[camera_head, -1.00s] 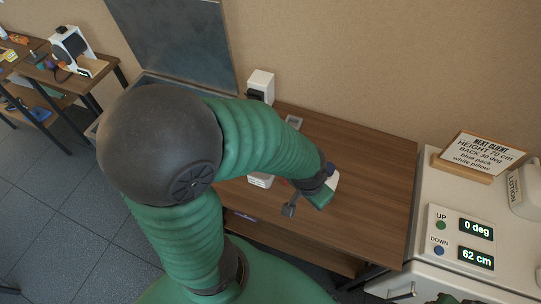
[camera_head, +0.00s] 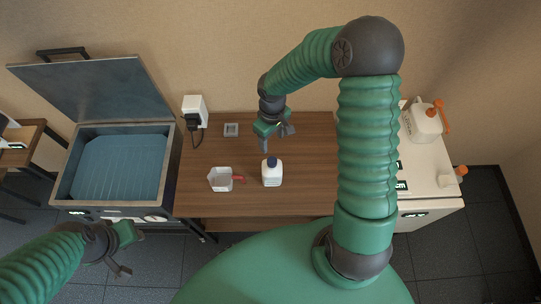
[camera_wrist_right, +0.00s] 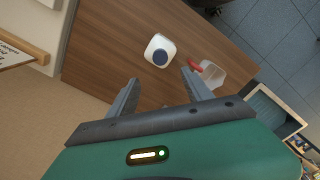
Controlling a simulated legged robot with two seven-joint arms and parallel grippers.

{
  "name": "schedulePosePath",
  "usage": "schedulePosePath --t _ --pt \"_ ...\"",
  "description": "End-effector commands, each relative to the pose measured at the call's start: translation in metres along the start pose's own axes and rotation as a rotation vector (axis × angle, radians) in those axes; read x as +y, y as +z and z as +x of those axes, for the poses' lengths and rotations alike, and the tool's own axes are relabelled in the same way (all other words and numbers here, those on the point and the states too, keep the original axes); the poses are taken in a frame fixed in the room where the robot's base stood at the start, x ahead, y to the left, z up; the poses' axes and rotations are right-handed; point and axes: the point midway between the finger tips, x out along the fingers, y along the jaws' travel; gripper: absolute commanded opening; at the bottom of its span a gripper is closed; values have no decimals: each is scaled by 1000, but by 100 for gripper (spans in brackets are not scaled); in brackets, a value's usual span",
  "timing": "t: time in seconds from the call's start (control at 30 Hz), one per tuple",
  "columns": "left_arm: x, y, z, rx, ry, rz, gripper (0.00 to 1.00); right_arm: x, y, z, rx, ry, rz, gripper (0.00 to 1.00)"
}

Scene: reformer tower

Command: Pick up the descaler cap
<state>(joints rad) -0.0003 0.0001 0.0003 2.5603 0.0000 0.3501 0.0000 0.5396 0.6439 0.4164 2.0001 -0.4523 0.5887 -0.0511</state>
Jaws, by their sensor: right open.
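The descaler cap (camera_head: 272,161) is dark blue and sits on top of a white bottle (camera_head: 272,175) standing upright on the brown table. In the right wrist view the cap (camera_wrist_right: 160,57) shows from above, beyond the fingertips. My right gripper (camera_head: 277,140) is open and empty, just behind the bottle and apart from the cap. In the right wrist view its two fingers (camera_wrist_right: 158,85) are spread, with the bottle ahead of the gap. My left gripper (camera_head: 130,254) is at the lower left, away from the table, with its fingers apart and nothing between them.
A white scoop (camera_head: 219,179) with a red handle lies left of the bottle. A small grey square item (camera_head: 231,130) lies farther back on the table (camera_head: 300,195). An open-lidded water tank (camera_head: 72,196) stands left. A white cabinet (camera_head: 432,190) stands right, beyond my right arm.

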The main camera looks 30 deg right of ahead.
Motion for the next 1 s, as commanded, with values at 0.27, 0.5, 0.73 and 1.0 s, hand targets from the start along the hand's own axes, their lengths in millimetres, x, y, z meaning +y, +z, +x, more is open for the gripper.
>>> schedulePosePath --t 0.27,0.5,0.73,1.0 --pt "0 -2 -7 0 0 0 36 -2 2 73 -3 -3 -2 59" --pt "0 -4 -15 0 0 0 36 -2 3 100 -1 -1 -1 59" --pt "0 -8 -31 1 0 0 36 -1 4 139 0 -1 0 59" --pt "0 -7 -30 0 0 -1 36 0 4 147 2 1 0 59"
